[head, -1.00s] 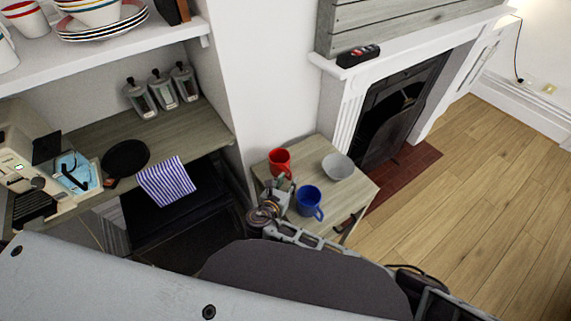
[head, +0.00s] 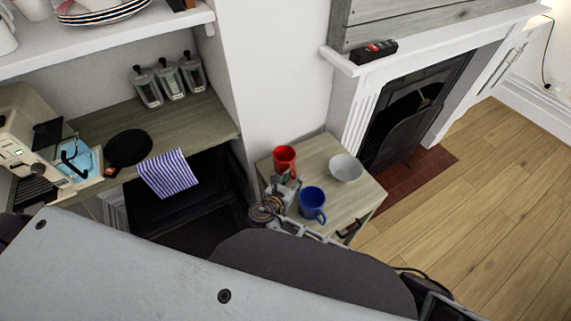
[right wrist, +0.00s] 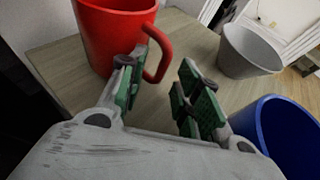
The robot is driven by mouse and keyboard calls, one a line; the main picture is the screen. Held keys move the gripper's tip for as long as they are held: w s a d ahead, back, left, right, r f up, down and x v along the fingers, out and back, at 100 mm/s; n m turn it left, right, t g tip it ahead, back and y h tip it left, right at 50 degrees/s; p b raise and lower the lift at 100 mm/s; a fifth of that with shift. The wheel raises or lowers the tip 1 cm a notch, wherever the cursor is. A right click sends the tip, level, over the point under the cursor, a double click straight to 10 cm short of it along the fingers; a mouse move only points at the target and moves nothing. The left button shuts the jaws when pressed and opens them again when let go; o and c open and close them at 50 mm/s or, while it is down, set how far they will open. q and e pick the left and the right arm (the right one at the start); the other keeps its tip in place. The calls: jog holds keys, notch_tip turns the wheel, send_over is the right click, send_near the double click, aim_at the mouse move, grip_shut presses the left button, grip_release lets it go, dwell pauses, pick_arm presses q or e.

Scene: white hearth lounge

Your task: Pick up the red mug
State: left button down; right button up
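The red mug (head: 285,157) stands upright on the small wooden side table, near its back left corner. In the right wrist view the mug (right wrist: 108,35) is at the upper left, with its handle toward my fingers. My right gripper (head: 284,182) is at the mug's near side. In the right wrist view its green-padded fingers (right wrist: 157,75) are apart, with the handle showing in the gap between them. The left finger overlaps the mug's lower side; I cannot tell whether it touches. My left gripper is not in view.
A blue mug (head: 312,202) stands close to the right of my right gripper, and a grey bowl (head: 346,168) is behind it on the side table (head: 350,203). A white wall rises behind the table. A counter (head: 192,124) with canisters, a pan and a coffee machine is at left.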

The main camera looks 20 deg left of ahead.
grip_shut()
jog(key=shift+r, duration=0.5)
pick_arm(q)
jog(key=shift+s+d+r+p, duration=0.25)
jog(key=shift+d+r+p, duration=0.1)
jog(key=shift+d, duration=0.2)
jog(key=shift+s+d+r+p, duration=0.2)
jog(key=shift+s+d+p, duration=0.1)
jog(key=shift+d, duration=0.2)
pick_arm(e)
notch_tip(320, 180, up, 9)
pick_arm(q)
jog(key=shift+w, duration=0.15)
pick_arm(e)
jog(key=shift+r, duration=0.1)
